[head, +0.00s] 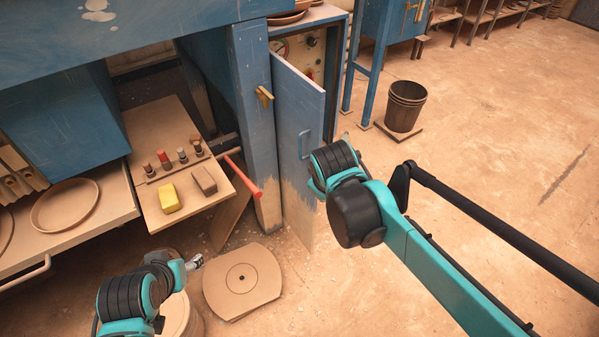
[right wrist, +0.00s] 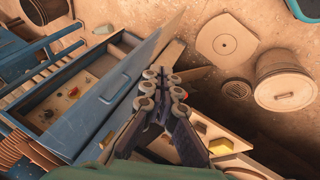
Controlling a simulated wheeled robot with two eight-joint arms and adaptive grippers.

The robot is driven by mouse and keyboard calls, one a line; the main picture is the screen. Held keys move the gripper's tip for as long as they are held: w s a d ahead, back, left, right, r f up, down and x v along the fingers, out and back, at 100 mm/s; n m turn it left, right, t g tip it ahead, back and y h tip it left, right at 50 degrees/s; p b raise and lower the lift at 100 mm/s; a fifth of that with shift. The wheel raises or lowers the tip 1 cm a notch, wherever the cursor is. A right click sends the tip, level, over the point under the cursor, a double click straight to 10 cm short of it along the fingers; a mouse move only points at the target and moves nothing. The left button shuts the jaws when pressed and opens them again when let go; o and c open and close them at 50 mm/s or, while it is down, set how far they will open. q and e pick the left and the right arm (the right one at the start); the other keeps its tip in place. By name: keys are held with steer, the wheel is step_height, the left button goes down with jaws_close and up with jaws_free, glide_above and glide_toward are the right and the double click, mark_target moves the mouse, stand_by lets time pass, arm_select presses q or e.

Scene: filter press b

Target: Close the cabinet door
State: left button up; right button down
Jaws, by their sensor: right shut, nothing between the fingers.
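The cabinet door (head: 298,105) is a worn blue panel with a handle (head: 304,145). It stands open, swung out from the cabinet (head: 335,65), whose inside with gauges and knobs shows behind it. In the right wrist view the door (right wrist: 112,92) lies left of my right gripper (right wrist: 163,90), which is shut and empty near the door's handle side. Whether it touches the door I cannot tell. In the head view my right arm hides that gripper. My left gripper (head: 194,263) is low at the left, away from the door; its fingers are too small to read.
A red-ended lever (head: 244,178) sticks out left of the door. A shelf (head: 165,215) holds a yellow sponge (head: 169,199) and several small items. A round-marked board (head: 241,278) lies on the floor.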

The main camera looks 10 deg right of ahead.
steer(key=w+a+f+n+g+h+p, duration=0.25)
steer(key=w+n, duration=0.55)
steer(key=w, duration=0.8)
steer(key=w+a+f+n+h+p, duration=0.1)
steer(key=w+a+f+n+h, duration=0.15)
steer(key=w+f+n, duration=0.35)
steer(key=w+a+f+n+h, duration=0.15)
steer(key=w+a+f, duration=0.25)
steer(key=f, duration=0.4)
steer(key=shift+h, duration=0.25)
steer(key=shift+w+d+r+b+x, duration=0.2)
steer(key=shift+b+x, duration=0.6)
steer(key=shift+x, duration=1.45)
steer(key=shift+s+d+r+b+x, duration=0.1)
steer(key=shift+d+r+b+x, duration=0.45)
steer(key=shift+x, duration=1.7)
steer(key=shift+w+a+b+x, duration=0.1)
steer(key=shift+b+x, duration=0.95)
steer(key=shift+x, duration=1.2)
